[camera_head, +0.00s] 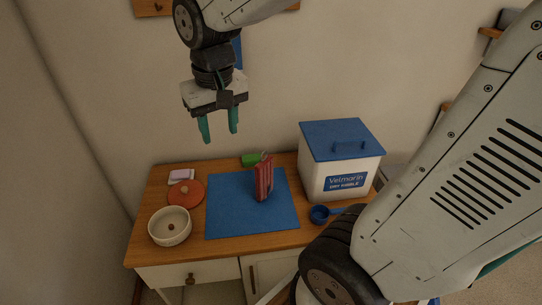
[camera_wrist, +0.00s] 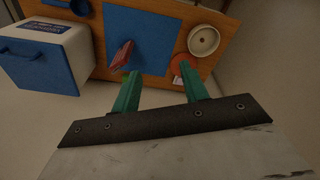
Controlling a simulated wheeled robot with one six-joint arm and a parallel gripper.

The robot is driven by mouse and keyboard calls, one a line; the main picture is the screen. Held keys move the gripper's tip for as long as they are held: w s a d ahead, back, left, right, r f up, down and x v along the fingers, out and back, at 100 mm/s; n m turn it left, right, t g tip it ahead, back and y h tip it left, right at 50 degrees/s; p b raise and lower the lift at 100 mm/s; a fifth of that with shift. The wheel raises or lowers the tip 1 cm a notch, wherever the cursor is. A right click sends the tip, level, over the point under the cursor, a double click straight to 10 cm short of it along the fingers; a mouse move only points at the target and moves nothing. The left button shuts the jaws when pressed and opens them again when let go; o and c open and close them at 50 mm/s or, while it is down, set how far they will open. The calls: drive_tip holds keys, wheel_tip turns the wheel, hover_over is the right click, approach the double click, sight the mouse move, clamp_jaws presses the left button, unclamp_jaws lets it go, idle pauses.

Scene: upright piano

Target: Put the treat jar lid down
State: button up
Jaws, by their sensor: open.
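A round orange-red disc with a small knob, which looks like the treat jar lid (camera_head: 186,194), lies flat on the wooden cabinet top, left of the blue mat. It also shows in the wrist view (camera_wrist: 179,63), partly hidden behind a finger. My gripper (camera_head: 218,132) is open and empty, high above the back of the cabinet top, well apart from the lid. Its two green fingers (camera_wrist: 160,80) point at the cabinet top in the wrist view. I cannot make out a treat jar for certain.
A cream bowl (camera_head: 170,238) stands in front of the lid, and a pale pink-white item (camera_head: 181,175) lies behind it. A red object (camera_head: 263,180) stands on the blue mat (camera_head: 228,213). A green item (camera_head: 251,160), a blue scoop (camera_head: 319,214) and a blue-lidded kibble bin (camera_head: 321,176) are farther right.

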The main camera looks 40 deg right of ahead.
drive_tip(key=s+n, duration=0.1)
drive_tip(key=s, duration=1.4)
drive_tip(key=shift+d+r+n, duration=0.15)
drive_tip(key=shift+r+n, duration=0.15)
drive_tip(key=shift+r, duration=0.1)
